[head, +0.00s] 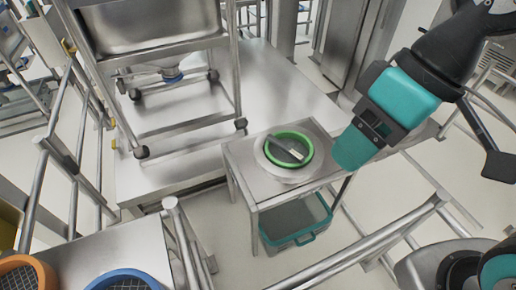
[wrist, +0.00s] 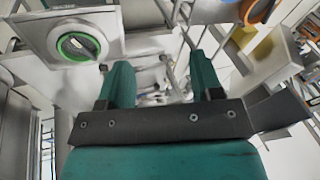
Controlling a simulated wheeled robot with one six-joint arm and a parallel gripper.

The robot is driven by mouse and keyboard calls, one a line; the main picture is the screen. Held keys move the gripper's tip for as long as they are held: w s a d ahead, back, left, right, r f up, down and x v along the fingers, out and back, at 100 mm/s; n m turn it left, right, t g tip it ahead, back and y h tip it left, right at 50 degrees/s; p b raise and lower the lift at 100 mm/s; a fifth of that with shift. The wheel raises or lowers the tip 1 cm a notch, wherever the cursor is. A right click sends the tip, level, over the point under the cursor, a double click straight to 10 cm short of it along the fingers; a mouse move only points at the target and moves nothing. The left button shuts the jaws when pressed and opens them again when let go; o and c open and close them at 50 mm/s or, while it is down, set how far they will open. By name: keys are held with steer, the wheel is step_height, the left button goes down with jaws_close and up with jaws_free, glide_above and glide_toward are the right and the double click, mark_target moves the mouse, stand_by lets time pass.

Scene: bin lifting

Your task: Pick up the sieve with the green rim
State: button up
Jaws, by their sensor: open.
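The sieve with the green rim (head: 304,150) lies on a round pale plate on a small metal table (head: 240,160) in the head view. A grey bar-shaped piece lies across its inside. In the wrist view the green-rimmed sieve (wrist: 77,46) shows at the upper left, away from the fingers. My gripper (wrist: 165,75) is open, with its two teal fingers apart and nothing between them. In the head view my teal gripper (head: 350,150) hangs to the right of the sieve, apart from it.
A teal-rimmed bin (head: 297,238) sits below the small table. An orange-rimmed sieve (head: 22,270) and a blue-rimmed sieve (head: 122,280) lie on a metal table at the lower left. A wheeled steel cart (head: 150,45) stands behind. Metal railings (head: 370,240) run close by in front.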

steer(key=w+f+t+y+b, duration=0.1)
steer(key=w+f+b, duration=0.9)
steer(key=w+f, duration=0.15)
steer(key=t+b, duration=0.6)
steer(key=b, duration=1.8)
glide_toward(286, 147)
steer(key=shift+n, duration=0.3)
steer(key=b+x, duration=0.3)
steer(key=x, duration=0.6)
steer(key=shift+w, duration=0.1)
jaws_close()
